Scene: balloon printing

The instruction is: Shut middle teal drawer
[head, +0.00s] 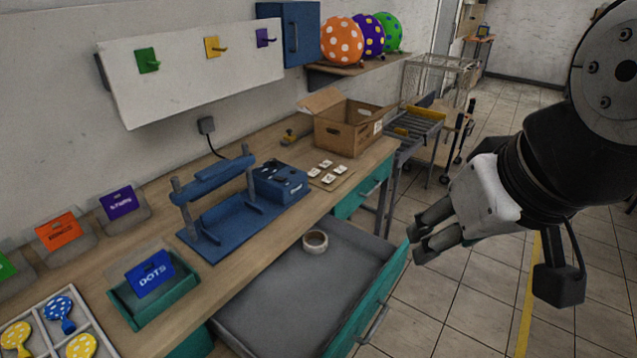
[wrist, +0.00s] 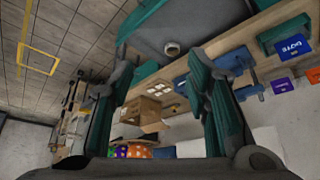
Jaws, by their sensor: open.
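The teal-fronted drawer (head: 366,300) stands pulled far out from under the wooden workbench, with its grey inside showing. A small round tape-like ring (head: 315,241) lies in it near the back; the ring also shows in the wrist view (wrist: 172,48). A bar handle (head: 374,324) is on the drawer's front. My gripper (head: 412,246) is open and empty, just right of and above the drawer front's far end in the head view. I cannot tell whether it touches the front. In the wrist view its two fingers (wrist: 160,85) are spread wide, with the open drawer beyond them.
A shut teal drawer (head: 362,192) sits farther along the bench. The bench holds a blue press (head: 230,205), a cardboard box (head: 348,125), white cards and a teal DOTS tray (head: 155,298). A wire cart (head: 440,80) stands beyond. The tiled floor right of the drawer is clear.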

